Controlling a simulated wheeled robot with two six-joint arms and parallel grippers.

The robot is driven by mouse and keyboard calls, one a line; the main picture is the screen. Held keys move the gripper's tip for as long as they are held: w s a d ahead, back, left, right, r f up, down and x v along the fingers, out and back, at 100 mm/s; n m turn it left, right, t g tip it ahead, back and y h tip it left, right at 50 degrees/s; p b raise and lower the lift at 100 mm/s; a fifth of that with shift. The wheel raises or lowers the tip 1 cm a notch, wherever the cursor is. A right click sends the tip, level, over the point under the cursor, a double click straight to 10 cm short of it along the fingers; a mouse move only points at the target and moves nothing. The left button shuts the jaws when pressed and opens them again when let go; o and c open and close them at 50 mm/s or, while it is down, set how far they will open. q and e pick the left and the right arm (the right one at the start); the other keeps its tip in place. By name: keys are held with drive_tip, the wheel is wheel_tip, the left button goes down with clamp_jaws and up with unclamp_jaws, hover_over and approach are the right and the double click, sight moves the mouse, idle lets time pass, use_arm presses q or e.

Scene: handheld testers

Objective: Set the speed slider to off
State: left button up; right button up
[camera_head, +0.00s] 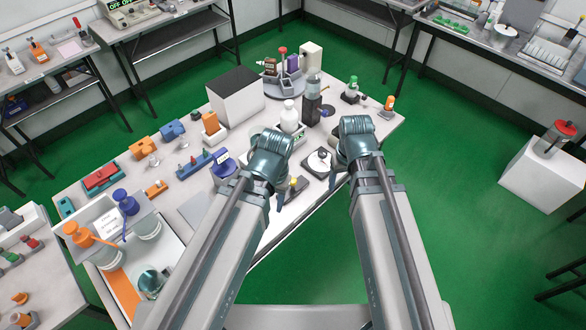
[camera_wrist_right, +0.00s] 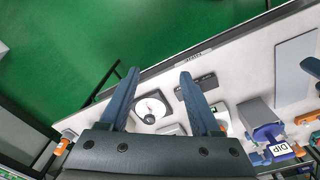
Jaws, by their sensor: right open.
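No speed slider can be read for certain in these views. A small dark panel (camera_wrist_right: 203,81) lies on the table beyond the right gripper's fingers and may carry it; its markings are too small to read.
The white table (camera_head: 180,212) is crowded with orange, blue and red devices on the left. A blue device labelled DIP (camera_wrist_right: 270,140) is in the wrist view.

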drive_tip(key=w+a+r+n, duration=0.1)
drive_tip(key=w+a+n, duration=0.3)
drive_tip(key=w+n, duration=0.2)
drive_tip(key=n, duration=1)
hover_over(293, 180)
use_arm(q)
wheel_tip(293, 180, down, 13)
drive_tip(key=b, duration=1.3)
drive_tip(key=shift+r+b, duration=0.15)
drive_tip(key=shift+b, duration=0.2)
use_arm(e)
drive_tip(key=shift+g, duration=0.3)
wheel_tip(293, 180, down, 14)
drive_tip(key=shift+w+r, duration=0.1)
drive_tip(key=shift+r, duration=0.05)
clamp_jaws()
